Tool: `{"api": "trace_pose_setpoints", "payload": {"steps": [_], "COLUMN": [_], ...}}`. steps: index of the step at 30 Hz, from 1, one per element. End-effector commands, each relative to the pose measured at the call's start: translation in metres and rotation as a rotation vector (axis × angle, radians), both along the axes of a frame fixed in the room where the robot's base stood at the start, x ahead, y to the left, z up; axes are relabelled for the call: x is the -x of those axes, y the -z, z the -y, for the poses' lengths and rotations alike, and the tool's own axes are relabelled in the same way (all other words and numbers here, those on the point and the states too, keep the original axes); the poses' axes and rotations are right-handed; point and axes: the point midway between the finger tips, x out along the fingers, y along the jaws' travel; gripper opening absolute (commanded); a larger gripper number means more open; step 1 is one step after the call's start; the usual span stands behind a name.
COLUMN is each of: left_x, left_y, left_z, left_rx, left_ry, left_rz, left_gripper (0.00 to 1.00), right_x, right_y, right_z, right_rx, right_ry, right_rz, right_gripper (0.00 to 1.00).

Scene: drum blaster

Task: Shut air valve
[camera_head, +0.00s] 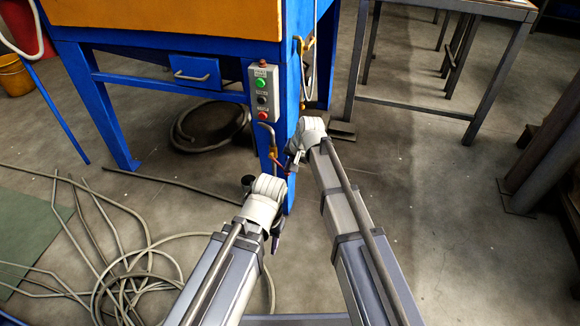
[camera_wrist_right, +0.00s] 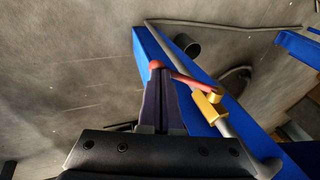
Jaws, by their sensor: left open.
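The air valve is a brass body (camera_head: 273,153) on a grey pipe at the blue cabinet's front leg. Its red lever (camera_head: 279,164) points toward my right gripper (camera_head: 291,163). In the right wrist view, the brass valve body (camera_wrist_right: 208,105) sits right of my right gripper (camera_wrist_right: 158,75). The red lever (camera_wrist_right: 185,79) runs from it to a round knob at the fingertips. The fingers look shut together at the knob; whether they pinch it or only touch it is unclear. My left gripper (camera_head: 275,240) is open, low and apart from the valve.
The blue cabinet (camera_head: 130,80) carries a button panel (camera_head: 263,92) above the valve. Loose hoses (camera_head: 140,275) lie on the floor at the left, and a coiled hose (camera_head: 210,125) lies under the cabinet. A metal table (camera_head: 440,105) stands at the back right.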

Motion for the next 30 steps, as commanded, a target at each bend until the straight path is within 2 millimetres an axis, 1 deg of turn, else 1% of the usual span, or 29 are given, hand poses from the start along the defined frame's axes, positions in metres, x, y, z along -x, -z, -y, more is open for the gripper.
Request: {"api": "trace_pose_setpoints", "payload": {"steps": [1, 3, 17, 18, 25, 30], "left_x": [0.000, 0.000, 0.000, 0.000, 0.000, 0.000], "left_y": [0.007, 0.011, 0.034, 0.031, 0.030, 0.024], "left_z": [0.000, 0.000, 0.000, 0.000, 0.000, 0.000], "left_rx": [0.000, 0.000, 0.000, 0.000, 0.000, 0.000], "left_ry": [0.000, 0.000, 0.000, 0.000, 0.000, 0.000], "left_rz": [0.000, 0.001, 0.000, 0.000, 0.000, 0.000], "left_gripper": [0.50, 0.50, 0.50, 0.50, 0.50, 0.50], "right_x": [-0.001, -0.001, -0.006, -0.006, -0.005, -0.005], "right_y": [0.007, 0.011, 0.034, 0.031, 0.031, 0.025], "right_z": [-0.001, -0.003, -0.020, -0.018, -0.017, -0.017], "right_rx": [0.000, 0.000, 0.002, 0.002, 0.003, 0.004], "right_ry": [0.000, 0.000, -0.001, -0.001, 0.000, 0.001], "right_rz": [0.000, 0.000, -0.001, -0.001, -0.002, -0.001], "right_gripper": [0.00, 0.00, 0.00, 0.00, 0.00, 0.00]}}
